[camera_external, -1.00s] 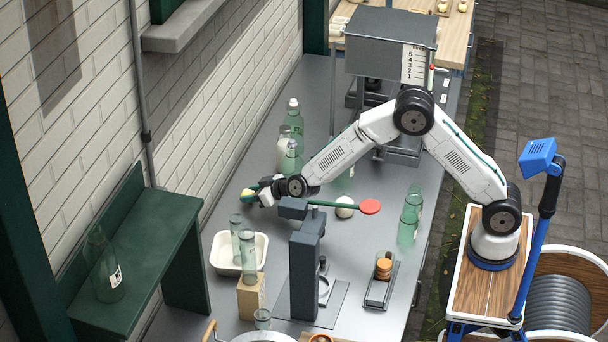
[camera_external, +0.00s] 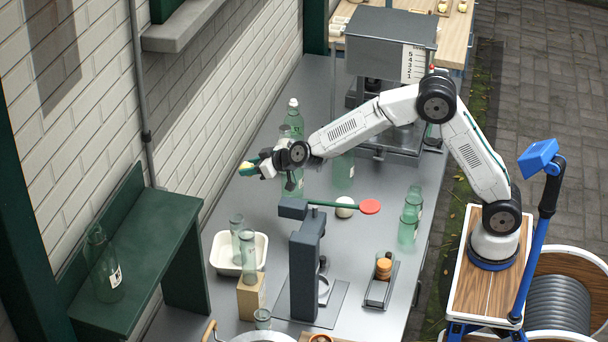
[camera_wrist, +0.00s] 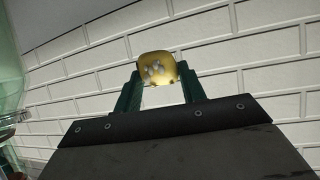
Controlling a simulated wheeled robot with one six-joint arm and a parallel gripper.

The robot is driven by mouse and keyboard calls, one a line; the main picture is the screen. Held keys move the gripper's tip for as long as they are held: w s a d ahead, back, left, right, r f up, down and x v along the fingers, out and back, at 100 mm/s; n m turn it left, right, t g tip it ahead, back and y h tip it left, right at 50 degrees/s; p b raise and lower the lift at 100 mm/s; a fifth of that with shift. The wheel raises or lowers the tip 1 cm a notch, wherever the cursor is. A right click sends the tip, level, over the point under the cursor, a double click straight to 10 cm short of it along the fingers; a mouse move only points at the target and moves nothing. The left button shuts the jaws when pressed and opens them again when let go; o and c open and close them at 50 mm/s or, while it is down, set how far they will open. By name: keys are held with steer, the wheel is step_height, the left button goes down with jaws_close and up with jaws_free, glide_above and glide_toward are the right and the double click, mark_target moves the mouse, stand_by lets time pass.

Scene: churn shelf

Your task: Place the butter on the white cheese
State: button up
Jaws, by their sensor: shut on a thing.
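The butter (camera_wrist: 157,67) is a rounded yellow piece with pale marks, held between the green fingers of my gripper (camera_wrist: 158,82) in the wrist view. In the external view the butter (camera_external: 246,169) shows as a small yellow bit at the tip of my gripper (camera_external: 251,168), in the air near the brick wall. A small white round thing (camera_external: 345,207), which looks like the white cheese, sits on the grey counter to the right of and below my gripper in the picture. The red end of a lever stands close to its right side.
A dark stand with a green, red-ended lever (camera_external: 370,207) rises beside the white round thing. Green bottles (camera_external: 294,120) stand behind my gripper, and more bottles (camera_external: 408,227) at the counter's right edge. A white tray (camera_external: 262,243) with glass bottles stands in front.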

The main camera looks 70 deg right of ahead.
steer(key=shift+s+a+r+n+y, duration=0.1)
steer(key=shift+s+r+n+y, duration=0.3)
steer(key=shift+r, duration=0.15)
steer(key=shift+s+a+r+n+y, duration=0.1)
steer(key=shift+s+r+n+y, duration=0.15)
steer(key=shift+r+n+y, duration=0.25)
steer(key=n+g+y, duration=0.4)
steer(key=n+y, duration=0.5)
glide_above(349, 200)
step_height(349, 200, down, 10)
steer(key=shift+r, duration=0.25)
steer(key=shift+f, duration=0.15)
